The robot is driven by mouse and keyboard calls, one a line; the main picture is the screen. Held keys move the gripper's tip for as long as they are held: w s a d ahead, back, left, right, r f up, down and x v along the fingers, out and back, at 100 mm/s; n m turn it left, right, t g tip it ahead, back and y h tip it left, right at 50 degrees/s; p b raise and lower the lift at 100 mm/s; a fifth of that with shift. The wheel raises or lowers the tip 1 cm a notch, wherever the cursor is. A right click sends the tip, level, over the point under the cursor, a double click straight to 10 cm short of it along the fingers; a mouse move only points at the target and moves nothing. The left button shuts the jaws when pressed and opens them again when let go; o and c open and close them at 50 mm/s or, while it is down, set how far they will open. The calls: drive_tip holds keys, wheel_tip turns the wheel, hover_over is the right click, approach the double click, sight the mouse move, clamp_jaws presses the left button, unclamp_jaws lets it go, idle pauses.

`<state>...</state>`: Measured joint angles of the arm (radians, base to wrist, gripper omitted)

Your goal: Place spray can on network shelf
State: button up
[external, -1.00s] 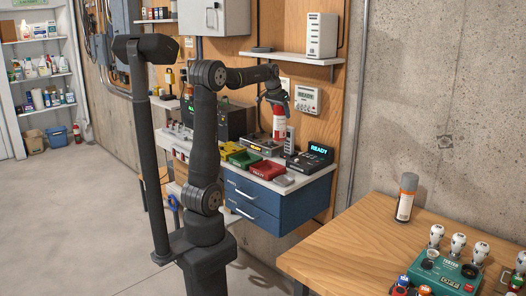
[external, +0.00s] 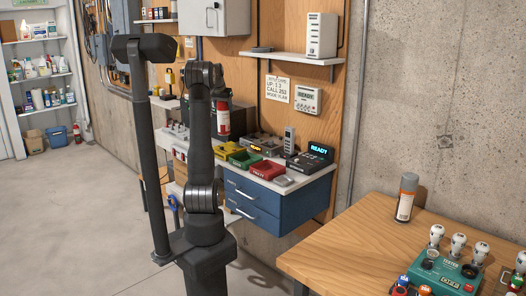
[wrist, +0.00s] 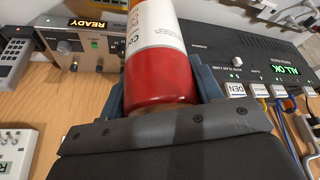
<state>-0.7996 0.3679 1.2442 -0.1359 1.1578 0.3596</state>
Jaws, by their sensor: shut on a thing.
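My gripper (wrist: 160,82) is shut on a red-and-white can (wrist: 160,55), with one finger on each side. In the wrist view the can has a red end, a white label and an orange part cut off by the top edge.
A dark ALL OK box (wrist: 260,75) lies close by the held can.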

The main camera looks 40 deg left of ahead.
drive_tip(key=s+a+f, duration=0.2)
drive_tip(key=a+f, duration=0.6)
drive_tip(key=f, duration=0.1)
drive_tip(key=shift+s+a+f, duration=0.15)
drive_tip(key=shift+s, duration=0.2)
drive_tip(key=o, duration=1.5)
drive_tip(key=shift+f, duration=0.2)
drive_tip(key=shift+r, duration=0.15)
drive_tip(key=v, duration=1.2)
